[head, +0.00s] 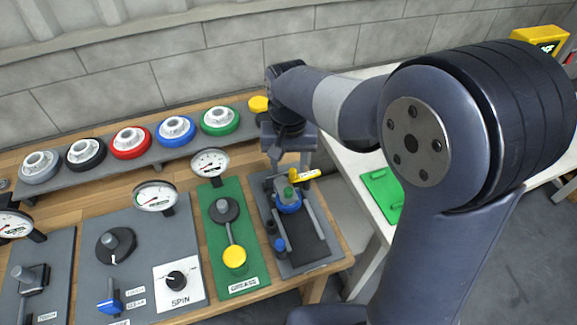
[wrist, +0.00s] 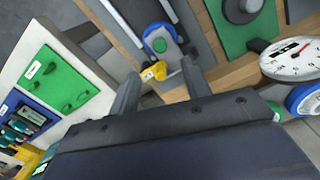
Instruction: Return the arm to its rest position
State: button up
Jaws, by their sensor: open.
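My arm reaches from the right of the head view over the wooden bench. My gripper (head: 287,165) is above the back right end of the bench, pointing down. In the wrist view its two fingers (wrist: 162,88) stand apart with nothing held between them. Beyond the fingertips is a dark fixture with rails (head: 318,258), carrying a blue and green part (head: 288,202) and a yellow tab (head: 304,174). The yellow tab (wrist: 154,71) appears between the fingertips in the wrist view, but I cannot tell whether anything touches it.
Several coloured wheels stand on a grey rack, including a green one (head: 220,119). A gauge (head: 210,162) rises behind the green GREASE panel (head: 222,284). A white table (head: 352,168) with a green board (head: 384,195) lies right of the bench. The block wall is behind.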

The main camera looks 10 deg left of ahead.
aim_at(289, 190)
notch_tip(289, 190, down, 10)
jog(key=shift+f, duration=0.25)
jog(key=shift+r+p, duration=0.55)
jog(key=shift+p, duration=0.2)
jog(key=shift+r, duration=0.1)
